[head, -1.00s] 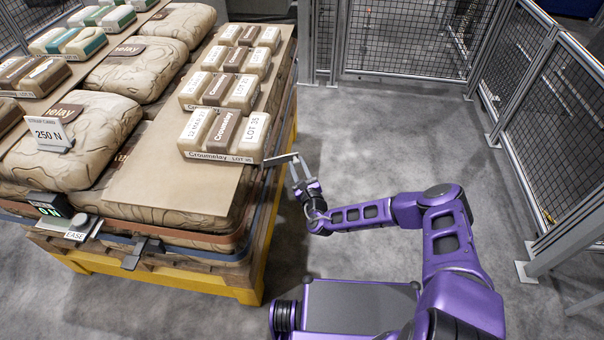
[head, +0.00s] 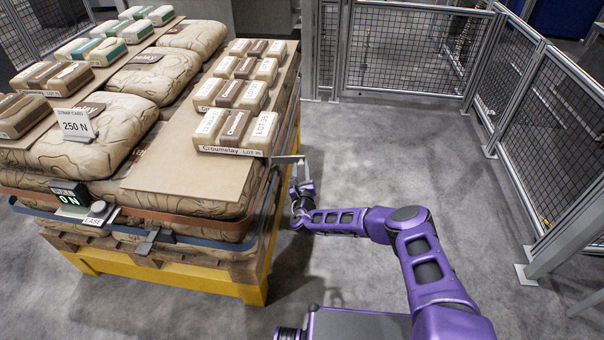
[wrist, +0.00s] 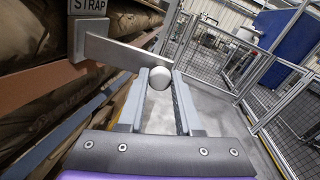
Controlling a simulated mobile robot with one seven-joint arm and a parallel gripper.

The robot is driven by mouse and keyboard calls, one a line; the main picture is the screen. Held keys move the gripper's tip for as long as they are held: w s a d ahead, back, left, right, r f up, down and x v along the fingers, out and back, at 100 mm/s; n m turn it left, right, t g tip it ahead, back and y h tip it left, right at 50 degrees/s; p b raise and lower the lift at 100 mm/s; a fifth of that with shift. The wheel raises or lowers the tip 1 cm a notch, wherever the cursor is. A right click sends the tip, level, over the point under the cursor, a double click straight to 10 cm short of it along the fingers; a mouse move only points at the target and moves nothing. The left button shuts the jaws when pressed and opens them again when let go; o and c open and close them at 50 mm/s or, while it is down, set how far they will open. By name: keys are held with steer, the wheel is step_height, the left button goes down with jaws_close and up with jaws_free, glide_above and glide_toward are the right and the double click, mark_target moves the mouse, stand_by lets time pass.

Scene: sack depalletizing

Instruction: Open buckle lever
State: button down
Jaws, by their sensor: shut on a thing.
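The buckle lever (wrist: 115,52) is a flat grey metal bar with a round pale knob (wrist: 160,78) at its end, under a STRAP label (wrist: 88,6). It sticks out from the right side of the strapped sack stack; in the head view the lever (head: 287,159) shows small at the stack's right edge. My gripper (wrist: 163,80) is shut on the lever at its knob, with one finger on each side. In the head view my gripper (head: 298,180) is beside the stack's right side, and the exact contact is too small to tell.
Sacks (head: 110,135) are stacked on a yellow-edged pallet (head: 170,275), held by brown and blue straps. A display (head: 68,197) reads 0 N beside an EASE knob (head: 97,208). A card (head: 75,124) reads 250 N. Mesh fencing (head: 410,45) bounds open grey floor.

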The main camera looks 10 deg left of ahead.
steer(key=shift+s, duration=0.1)
stand_by(0.5)
steer(key=c, duration=0.6)
jaws_free()
steer(key=shift+s, duration=0.1)
steer(key=s+p, duration=0.1)
steer(key=s, duration=0.4)
steer(key=s+d+p, duration=0.1)
steer(key=s, duration=0.5)
steer(key=s+d+p, duration=0.1)
steer(key=s, duration=0.5)
steer(key=shift+d, duration=0.15)
